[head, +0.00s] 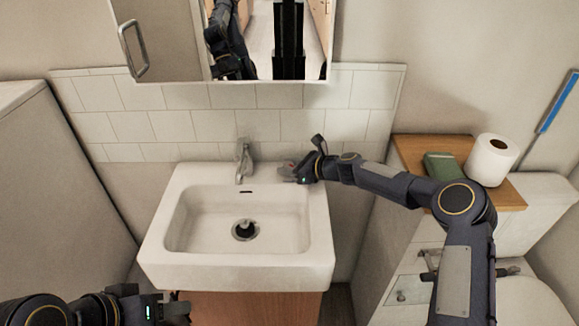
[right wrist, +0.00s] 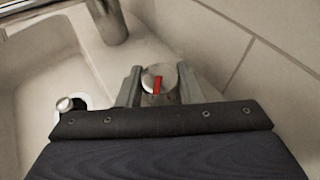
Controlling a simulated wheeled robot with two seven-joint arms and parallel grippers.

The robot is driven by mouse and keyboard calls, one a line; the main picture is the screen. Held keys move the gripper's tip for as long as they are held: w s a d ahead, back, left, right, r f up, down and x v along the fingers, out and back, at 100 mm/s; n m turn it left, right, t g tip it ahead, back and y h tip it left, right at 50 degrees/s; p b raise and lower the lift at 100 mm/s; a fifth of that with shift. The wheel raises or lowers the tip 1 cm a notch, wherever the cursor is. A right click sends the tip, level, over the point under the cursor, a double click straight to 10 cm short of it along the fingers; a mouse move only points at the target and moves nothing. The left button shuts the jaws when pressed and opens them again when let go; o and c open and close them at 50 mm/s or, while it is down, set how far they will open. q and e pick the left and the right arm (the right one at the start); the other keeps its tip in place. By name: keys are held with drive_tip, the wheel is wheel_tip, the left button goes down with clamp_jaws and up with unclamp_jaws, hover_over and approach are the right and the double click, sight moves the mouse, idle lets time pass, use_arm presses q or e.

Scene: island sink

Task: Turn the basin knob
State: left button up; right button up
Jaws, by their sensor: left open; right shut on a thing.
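The basin knob (right wrist: 160,80) is a round metal knob with a red mark on its top. In the right wrist view it sits between the two fingers of my right gripper (right wrist: 158,87), which is shut on it. My left gripper (head: 178,309) is open and low at the front left, below the basin's front edge.
A tiled backsplash (head: 190,125) and a mirror (head: 270,40) are behind the basin. At the right, a wooden shelf (head: 512,196) holds a green item (head: 443,167) and a toilet paper roll (head: 491,160). A grey cabinet (head: 50,190) stands at the left. The bowl holds only a drain plug (head: 245,229).

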drive_tip(key=o, duration=1)
drive_tip(key=shift+d, duration=0.1)
drive_tip(key=b+v, duration=0.1)
drive_tip(key=v, duration=0.6)
drive_tip(key=shift+s+d+r, duration=0.1)
drive_tip(key=shift+s+d, duration=0.1)
drive_tip(key=shift+d, duration=0.05)
